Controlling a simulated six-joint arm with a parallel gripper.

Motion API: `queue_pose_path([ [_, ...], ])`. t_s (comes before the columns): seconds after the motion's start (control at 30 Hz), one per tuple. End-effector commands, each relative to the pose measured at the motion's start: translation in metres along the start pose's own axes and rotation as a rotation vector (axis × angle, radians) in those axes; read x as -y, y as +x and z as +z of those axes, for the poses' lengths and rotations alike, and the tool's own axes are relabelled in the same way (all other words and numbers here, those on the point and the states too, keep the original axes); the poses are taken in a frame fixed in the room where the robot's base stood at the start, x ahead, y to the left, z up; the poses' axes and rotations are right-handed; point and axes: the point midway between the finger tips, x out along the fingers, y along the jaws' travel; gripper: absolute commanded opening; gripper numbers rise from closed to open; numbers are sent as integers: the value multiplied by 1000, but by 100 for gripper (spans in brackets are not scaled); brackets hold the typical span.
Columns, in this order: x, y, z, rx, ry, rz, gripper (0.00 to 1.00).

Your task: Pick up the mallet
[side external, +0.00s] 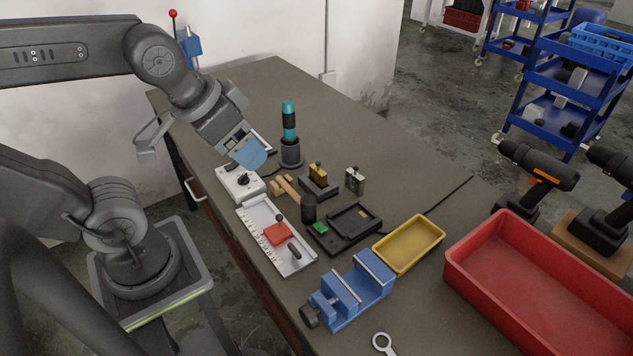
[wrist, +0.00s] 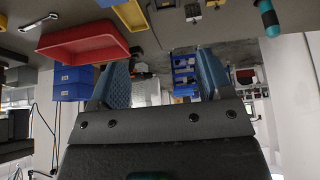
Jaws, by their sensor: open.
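The mallet (side external: 309,208) appears to be the tool with a dark cylindrical head and a light wooden handle, lying near the middle of the workbench in the side view. Its handle points up and left from the head, beside a wooden piece that looks like a rest. My gripper (side external: 251,157) is open and empty, above the bench to the upper left of the mallet and apart from it. In the wrist view, the two blue fingers of my gripper (wrist: 163,78) are spread wide with nothing between them. I cannot make out the mallet in that view.
Close around the mallet are a white control box (side external: 238,183), a white plate fixture (side external: 262,243), a black fixture (side external: 345,228) and a teal-topped tool (side external: 289,122). A blue vise (side external: 350,290), yellow tray (side external: 436,228) and red bin (side external: 462,255) stand toward the front right.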

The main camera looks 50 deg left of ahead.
Motion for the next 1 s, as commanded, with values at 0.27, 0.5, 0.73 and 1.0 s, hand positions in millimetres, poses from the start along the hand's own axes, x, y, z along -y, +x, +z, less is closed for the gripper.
queue_pose_path([
  [0.27,0,0,0,0,0,0,45],
  [0.5,0,0,0,0,0,0,32],
  [0.73,9,10,-5,-3,-66,-37,32],
  [1.0,69,75,-32,-104,-504,-226,32],
])
